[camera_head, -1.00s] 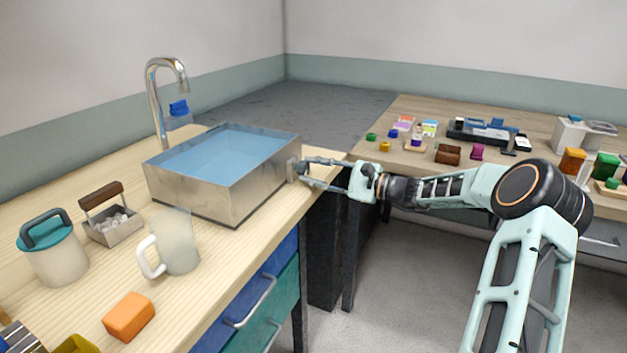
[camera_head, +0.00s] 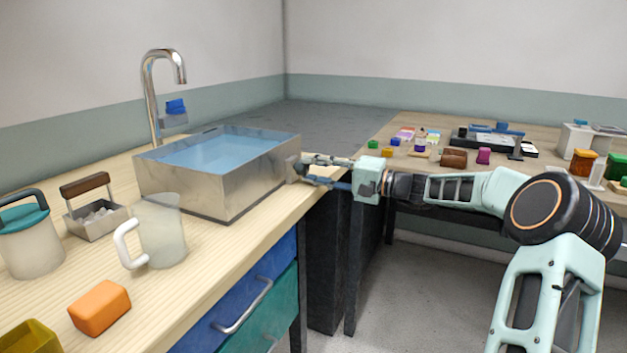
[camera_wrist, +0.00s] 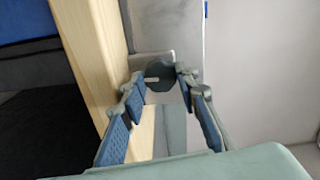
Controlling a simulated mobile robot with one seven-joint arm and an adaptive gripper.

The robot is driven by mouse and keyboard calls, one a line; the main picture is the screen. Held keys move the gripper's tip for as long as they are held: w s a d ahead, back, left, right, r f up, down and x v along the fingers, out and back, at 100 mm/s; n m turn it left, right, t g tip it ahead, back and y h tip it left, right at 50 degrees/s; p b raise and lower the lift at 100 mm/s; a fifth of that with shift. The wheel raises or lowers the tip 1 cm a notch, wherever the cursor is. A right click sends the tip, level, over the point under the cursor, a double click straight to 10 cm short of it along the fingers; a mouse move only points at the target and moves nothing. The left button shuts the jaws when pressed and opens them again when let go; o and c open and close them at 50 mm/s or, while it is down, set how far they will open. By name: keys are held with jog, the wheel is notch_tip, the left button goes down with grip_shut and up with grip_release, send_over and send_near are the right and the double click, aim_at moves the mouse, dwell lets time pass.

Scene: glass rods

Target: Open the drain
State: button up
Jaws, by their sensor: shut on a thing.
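A metal basin (camera_head: 250,187) filled with blue water (camera_head: 225,150) stands on the light wooden counter, below a chrome tap (camera_head: 151,95). A small grey drain knob (camera_head: 292,169) sticks out of the basin's right end; in the wrist view it is a dark, many-sided disc (camera_wrist: 160,76) with a pale mark. My gripper (camera_head: 303,170) reaches in from the right at the counter's edge. Its fingertips (camera_wrist: 160,82) are shut on the knob, one on each side. The head view does not show the drain opening.
A frosted mug (camera_head: 163,232), an orange block (camera_head: 100,306), a teal-lidded jar (camera_head: 30,240) and a handled metal box (camera_head: 95,215) stand on the counter left of the basin. A second table (camera_head: 400,165) with small items is behind my arm. Open floor lies between.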

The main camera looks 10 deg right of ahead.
jog(key=shift+n, duration=0.3)
dwell(0.4)
jog(key=o, duration=1.1)
jog(key=shift+o, duration=0.2)
jog(key=shift+d+f, duration=0.1)
jog(key=shift+d, duration=0.05)
jog(key=shift+s+d, duration=0.25)
jog(key=v, duration=0.7)
